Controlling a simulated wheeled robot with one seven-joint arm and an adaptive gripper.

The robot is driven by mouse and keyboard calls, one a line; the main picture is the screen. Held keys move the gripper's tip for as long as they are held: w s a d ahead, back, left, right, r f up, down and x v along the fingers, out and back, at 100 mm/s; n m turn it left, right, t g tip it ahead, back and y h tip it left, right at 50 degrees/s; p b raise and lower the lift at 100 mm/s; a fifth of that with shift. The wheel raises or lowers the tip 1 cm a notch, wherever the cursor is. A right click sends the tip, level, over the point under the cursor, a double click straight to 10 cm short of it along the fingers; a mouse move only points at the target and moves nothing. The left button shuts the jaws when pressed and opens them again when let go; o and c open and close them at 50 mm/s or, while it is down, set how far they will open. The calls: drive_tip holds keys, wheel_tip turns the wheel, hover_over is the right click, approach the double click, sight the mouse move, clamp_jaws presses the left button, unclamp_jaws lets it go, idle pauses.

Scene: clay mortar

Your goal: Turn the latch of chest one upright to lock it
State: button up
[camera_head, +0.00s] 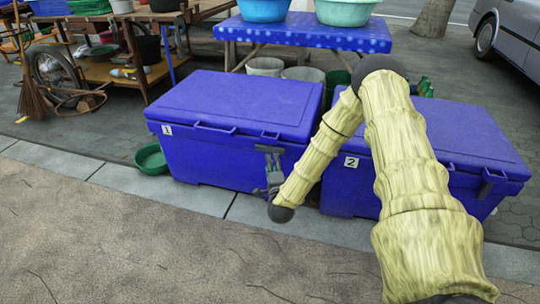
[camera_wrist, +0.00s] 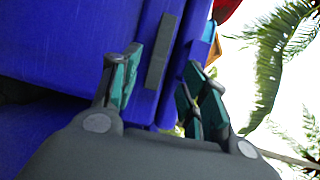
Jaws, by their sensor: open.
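Chest one (camera_head: 220,150) is a blue lidded box with a "1" label at its front left corner; its lid is closed. Its latch (camera_head: 269,149) is a grey bar on the front, right of the handle, lying sideways along the lid edge. My gripper (camera_head: 272,166) is just below and in front of the latch, partly blending with it. In the wrist view the latch (camera_wrist: 163,50) shows between and beyond the teal-padded fingers of my gripper (camera_wrist: 162,72). The fingers are apart with nothing held. I cannot tell whether either finger touches the latch.
Chest two (camera_head: 450,130), also blue, stands close on the right, behind my arm. A green basin (camera_head: 151,159) sits on the ground left of chest one. A blue table (camera_head: 300,33) with basins stands behind. The pavement (camera_head: 110,240) in front is clear.

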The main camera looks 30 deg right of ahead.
sight(270, 150)
drive_tip(key=b+x, duration=0.2)
drive_tip(key=x, duration=0.6)
drive_tip(key=shift+w+d, duration=0.1)
drive_tip(key=shift+w, duration=0.1)
clamp_jaws()
